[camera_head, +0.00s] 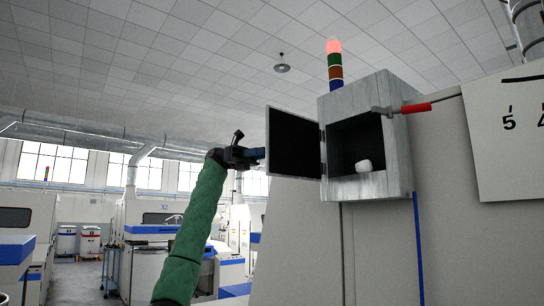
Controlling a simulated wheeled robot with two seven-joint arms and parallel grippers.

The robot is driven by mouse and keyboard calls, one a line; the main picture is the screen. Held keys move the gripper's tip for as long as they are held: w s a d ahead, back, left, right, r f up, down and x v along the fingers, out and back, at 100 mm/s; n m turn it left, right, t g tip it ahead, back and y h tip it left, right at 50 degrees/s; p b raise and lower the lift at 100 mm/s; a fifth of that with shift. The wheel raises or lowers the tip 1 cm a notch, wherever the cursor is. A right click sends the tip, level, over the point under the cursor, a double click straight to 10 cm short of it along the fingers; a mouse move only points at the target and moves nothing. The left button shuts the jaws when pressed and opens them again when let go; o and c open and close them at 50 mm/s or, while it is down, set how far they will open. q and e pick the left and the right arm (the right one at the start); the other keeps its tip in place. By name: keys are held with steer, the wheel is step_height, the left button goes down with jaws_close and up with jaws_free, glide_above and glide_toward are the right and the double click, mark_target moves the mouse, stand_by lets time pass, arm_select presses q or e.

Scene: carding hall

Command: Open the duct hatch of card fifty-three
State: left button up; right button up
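The duct hatch is a grey metal box (397,160) high on the machine's side. Its door (294,143) stands swung open to the left, dark inner face showing, hinged at the box's left edge. The opening is uncovered, and a whitish lump (364,165) sits inside on its floor. A lever with a red grip (416,108) sticks out to the right at the box's upper front. My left gripper (259,154) is at the door's free left edge, seemingly touching it; its fingers are too small and partly hidden to read. My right gripper is out of view.
A signal tower (335,66) with its red top lit stands beside the box. A pale panel (510,135) at right shows a 5 and what looks like a 4. Other machines (160,240) stand at left, with a ceiling duct (90,130) behind.

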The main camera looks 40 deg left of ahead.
arm_select(q)
steer(key=shift+s+a, duration=0.15)
steer(key=shift+a, duration=1.45)
